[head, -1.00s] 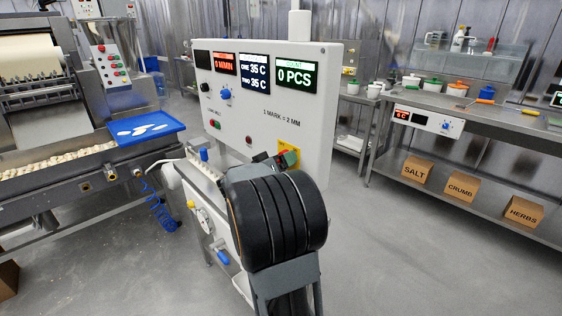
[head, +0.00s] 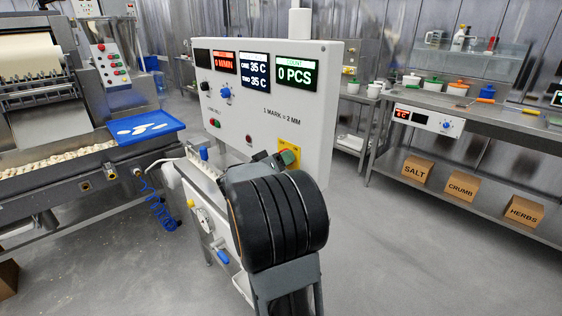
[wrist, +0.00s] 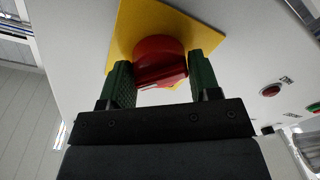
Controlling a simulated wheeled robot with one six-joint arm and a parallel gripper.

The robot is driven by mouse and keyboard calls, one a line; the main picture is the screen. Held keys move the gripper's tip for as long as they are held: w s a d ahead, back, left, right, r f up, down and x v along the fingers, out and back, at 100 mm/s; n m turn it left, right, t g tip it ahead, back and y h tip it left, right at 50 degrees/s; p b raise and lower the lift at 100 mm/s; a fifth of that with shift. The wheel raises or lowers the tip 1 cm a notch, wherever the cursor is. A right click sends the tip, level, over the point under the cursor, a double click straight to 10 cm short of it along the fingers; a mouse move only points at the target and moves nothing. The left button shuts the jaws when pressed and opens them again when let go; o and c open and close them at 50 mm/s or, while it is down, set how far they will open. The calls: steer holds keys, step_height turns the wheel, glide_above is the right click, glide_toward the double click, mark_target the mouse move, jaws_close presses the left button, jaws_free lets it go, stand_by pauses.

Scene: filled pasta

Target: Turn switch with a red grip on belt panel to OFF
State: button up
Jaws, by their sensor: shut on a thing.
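The switch's red grip (wrist: 160,60) stands on a yellow plate (wrist: 203,24) in the wrist view. My gripper (wrist: 161,72) has its two green fingers on either side of the red grip and is shut on it. The lower edge of the grip shows between the fingers. In the head view my gripper (head: 287,158) is at the lower right of the white belt panel (head: 225,125), in front of the yellow plate (head: 291,146). My arm hides the grip there. I cannot read the switch's position marks.
The panel's upper part carries lit displays (head: 296,74) and a blue knob (head: 226,91). A red button (wrist: 271,90) lies right of the plate in the wrist view. A blue tray (head: 145,128) is at the left, and a steel bench (head: 480,118) is at the right. The floor between is clear.

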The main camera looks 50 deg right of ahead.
steer(key=n+b, duration=0.2)
steer(key=n, duration=0.1)
steer(key=shift+n, duration=0.3)
steer(key=n, duration=0.4)
steer(key=shift+r+y+b, duration=0.1)
steer(key=shift+y+b, duration=0.2)
steer(key=n+p, duration=0.1)
steer(key=n, duration=0.3)
steer(key=shift+r+n+g, duration=0.15)
steer(key=shift+n+g, duration=0.15)
steer(key=shift+n+g+p, duration=0.3)
steer(key=shift+n+p, duration=0.95)
steer(key=shift+n, duration=0.85)
steer(key=shift+w, duration=0.1)
steer(key=o, duration=0.9)
steer(key=a, duration=1.3)
steer(key=shift+w+a+r, duration=0.35)
steer(key=shift+w+a, duration=0.05)
steer(key=shift+w, duration=0.05)
